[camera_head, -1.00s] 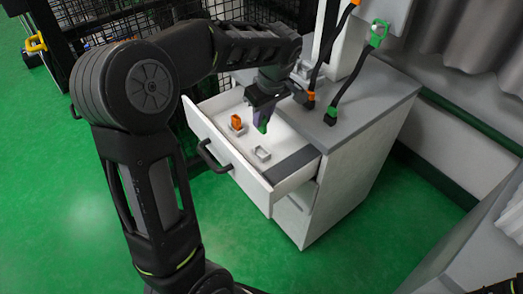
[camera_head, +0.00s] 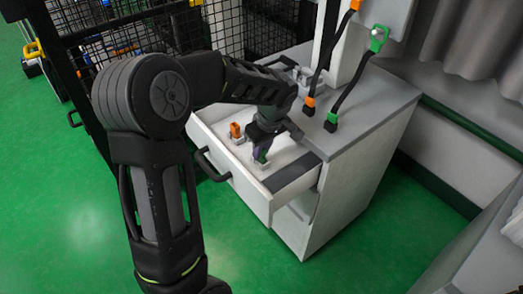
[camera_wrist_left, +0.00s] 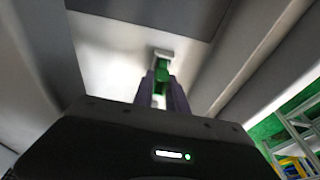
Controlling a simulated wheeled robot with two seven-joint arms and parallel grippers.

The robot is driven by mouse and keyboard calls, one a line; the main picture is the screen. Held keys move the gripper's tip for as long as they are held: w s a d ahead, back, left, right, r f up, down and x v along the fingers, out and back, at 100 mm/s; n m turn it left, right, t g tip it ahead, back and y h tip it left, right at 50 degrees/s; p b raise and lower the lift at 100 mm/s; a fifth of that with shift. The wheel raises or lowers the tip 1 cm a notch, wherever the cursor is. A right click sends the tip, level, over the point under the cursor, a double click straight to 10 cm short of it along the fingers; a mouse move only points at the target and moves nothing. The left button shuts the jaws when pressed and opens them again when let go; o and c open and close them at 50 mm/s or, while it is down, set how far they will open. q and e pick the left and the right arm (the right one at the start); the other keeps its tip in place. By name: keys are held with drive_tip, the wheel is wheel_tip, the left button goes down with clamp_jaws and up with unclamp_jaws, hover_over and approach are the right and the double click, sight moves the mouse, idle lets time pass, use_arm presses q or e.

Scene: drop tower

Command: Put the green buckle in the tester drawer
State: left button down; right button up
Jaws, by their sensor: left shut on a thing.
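My left gripper (camera_head: 260,154) is inside the open drawer (camera_head: 212,165), low over its floor, and is shut on the green buckle (camera_head: 262,159). In the left wrist view the green buckle (camera_wrist_left: 161,79) sits between the two purple fingers, with a small pale holder (camera_wrist_left: 162,55) just beyond it. I cannot tell whether the buckle touches that holder. An orange buckle (camera_head: 235,129) stands in the drawer to the left of the gripper. My right gripper is not in view.
The grey cabinet top (camera_head: 372,88) is behind the drawer. Two black straps stand on it, one with orange ends (camera_head: 309,103) and one with green ends (camera_head: 332,120). A black mesh fence (camera_head: 110,40) stands at the back left. Green floor is free around the cabinet.

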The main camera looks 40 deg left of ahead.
use_arm(q)
drive_tip(key=shift+f, duration=0.15)
drive_tip(key=shift+f, duration=0.15)
drive_tip(key=c, duration=1.3)
unclamp_jaws()
drive_tip(key=shift+c, duration=0.2)
drive_tip(key=shift+r, duration=0.45)
drive_tip(key=p+v, duration=0.2)
drive_tip(key=v, duration=0.9)
drive_tip(key=shift+d+r, duration=0.15)
drive_tip(key=shift+r, duration=0.15)
